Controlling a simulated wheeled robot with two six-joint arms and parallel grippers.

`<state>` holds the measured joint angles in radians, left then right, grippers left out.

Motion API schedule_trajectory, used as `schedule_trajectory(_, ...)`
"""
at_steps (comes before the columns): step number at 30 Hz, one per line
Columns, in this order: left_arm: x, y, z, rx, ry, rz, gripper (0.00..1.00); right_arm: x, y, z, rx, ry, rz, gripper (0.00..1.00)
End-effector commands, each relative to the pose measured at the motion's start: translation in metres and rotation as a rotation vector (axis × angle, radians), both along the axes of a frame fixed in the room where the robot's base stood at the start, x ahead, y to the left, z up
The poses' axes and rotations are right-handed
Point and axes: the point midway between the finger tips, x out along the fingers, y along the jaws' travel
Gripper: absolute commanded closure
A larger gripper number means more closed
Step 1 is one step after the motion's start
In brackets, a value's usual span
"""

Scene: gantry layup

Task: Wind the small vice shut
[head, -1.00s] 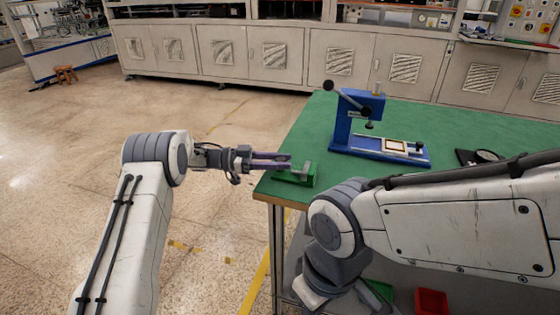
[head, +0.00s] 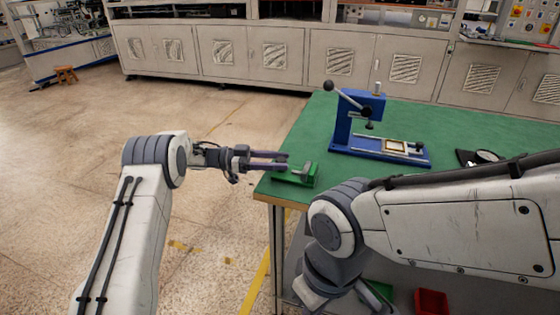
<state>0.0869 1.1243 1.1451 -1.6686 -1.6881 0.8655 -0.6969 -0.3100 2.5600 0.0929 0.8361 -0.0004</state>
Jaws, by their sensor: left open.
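The small green vice (head: 296,175) sits on the green-topped table near its left front corner. A grey jaw or screw part shows on top of it, but its handle is too small to make out and may be hidden by my fingers. My left gripper (head: 284,160) comes in from the left at the table's edge, its two fingers apart. The fingertips are at the vice's left end; I cannot tell whether they touch it. My right arm crosses the front right of the view, and its gripper is not to be made out.
A blue lever press (head: 352,128) stands behind the vice to the right. A red bin (head: 431,302) is below the table.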

Motion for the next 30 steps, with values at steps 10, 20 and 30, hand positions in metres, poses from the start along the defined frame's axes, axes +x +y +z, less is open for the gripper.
schedule_trajectory(10,0.005,0.068,-0.001,0.000,-0.001,0.005,0.48,0.000,0.000,0.000,0.000,0.000,0.000,1.00)
schedule_trajectory(20,0.006,0.098,0.000,0.000,0.001,0.002,0.48,0.000,0.000,-0.001,0.000,0.000,0.000,1.00)
schedule_trajectory(30,0.009,0.093,0.004,-0.002,-0.009,0.014,0.48,0.000,0.000,0.000,0.000,0.000,0.000,1.00)
